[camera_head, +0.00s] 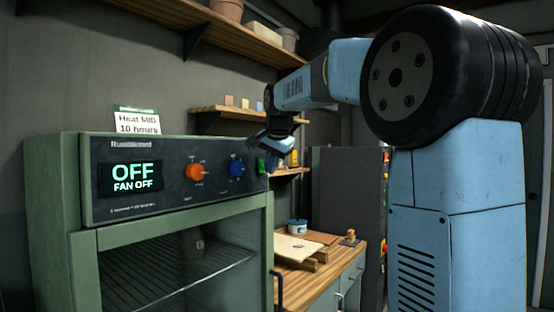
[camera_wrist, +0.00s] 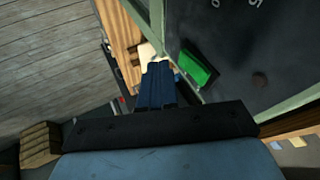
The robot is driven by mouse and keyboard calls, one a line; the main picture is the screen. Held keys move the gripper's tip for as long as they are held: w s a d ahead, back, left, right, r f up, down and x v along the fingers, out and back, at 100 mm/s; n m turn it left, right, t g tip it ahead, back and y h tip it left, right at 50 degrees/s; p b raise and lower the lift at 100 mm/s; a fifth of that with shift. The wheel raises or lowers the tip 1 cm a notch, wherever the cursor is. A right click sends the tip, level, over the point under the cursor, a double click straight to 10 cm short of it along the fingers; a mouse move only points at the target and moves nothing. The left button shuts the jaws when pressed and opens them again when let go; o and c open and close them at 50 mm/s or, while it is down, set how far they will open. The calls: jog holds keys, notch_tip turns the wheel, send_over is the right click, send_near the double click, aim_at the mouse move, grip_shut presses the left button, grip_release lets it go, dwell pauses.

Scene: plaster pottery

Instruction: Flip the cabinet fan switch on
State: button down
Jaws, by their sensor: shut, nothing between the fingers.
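The green cabinet (camera_head: 60,190) stands at the left of the head view. Its dark control panel (camera_head: 215,190) has a display (camera_head: 130,177) reading "OFF" and "FAN OFF". An orange knob (camera_head: 195,172) and a blue knob (camera_head: 236,168) sit on the panel. A green switch (camera_head: 261,164) is at the panel's right end. In the wrist view the green switch (camera_wrist: 200,65) shows large, just right of my gripper. My gripper (camera_wrist: 157,72) is shut and empty, its fingertips beside the switch. I cannot tell whether they touch it.
A wooden-topped counter (camera_head: 318,282) with boards and a small tub (camera_head: 297,226) stands right of the cabinet. Wooden shelves (camera_head: 215,30) hang on the wall above. A card (camera_head: 136,121) reading "Heat MID 10 hours" stands on top of the cabinet. A dark grey cabinet (camera_head: 345,195) is behind.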

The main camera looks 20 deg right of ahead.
aim_at(261, 166)
jog(key=shift+w+a+f, duration=0.1)
jog(key=shift+w+a, duration=0.35)
jog(key=shift+w, duration=0.25)
jog(key=shift+w+a+f, duration=0.1)
jog(key=shift+w+a, duration=0.1)
jog(key=shift+w, duration=0.05)
